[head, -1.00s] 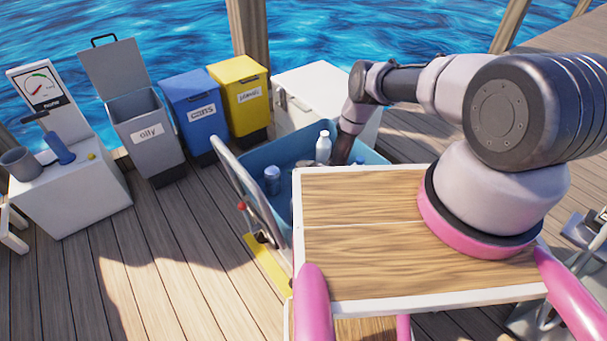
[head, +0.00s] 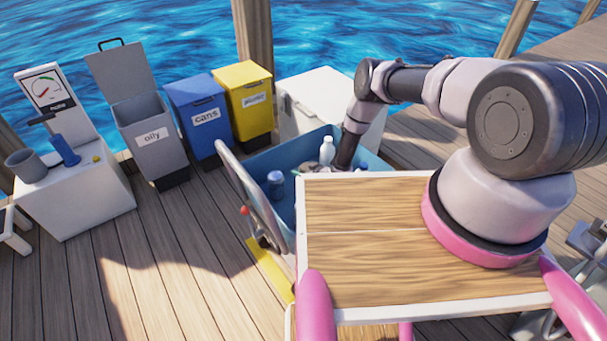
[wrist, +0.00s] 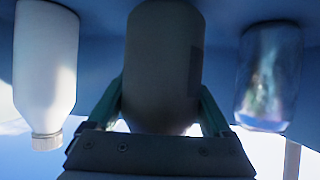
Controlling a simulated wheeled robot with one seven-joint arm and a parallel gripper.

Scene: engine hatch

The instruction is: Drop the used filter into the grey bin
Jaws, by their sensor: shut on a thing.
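In the wrist view my gripper (wrist: 160,104) is shut on a dark grey-brown cylinder, which I take to be the used filter (wrist: 160,60). One green finger lies along each side of it.
A white bottle (wrist: 46,68) and a clear bluish container (wrist: 268,75) flank the filter closely. The blue "cans" bin (head: 203,115) and yellow bin (head: 246,100) adjoin the grey one. A white cabinet (head: 85,195) stands left.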

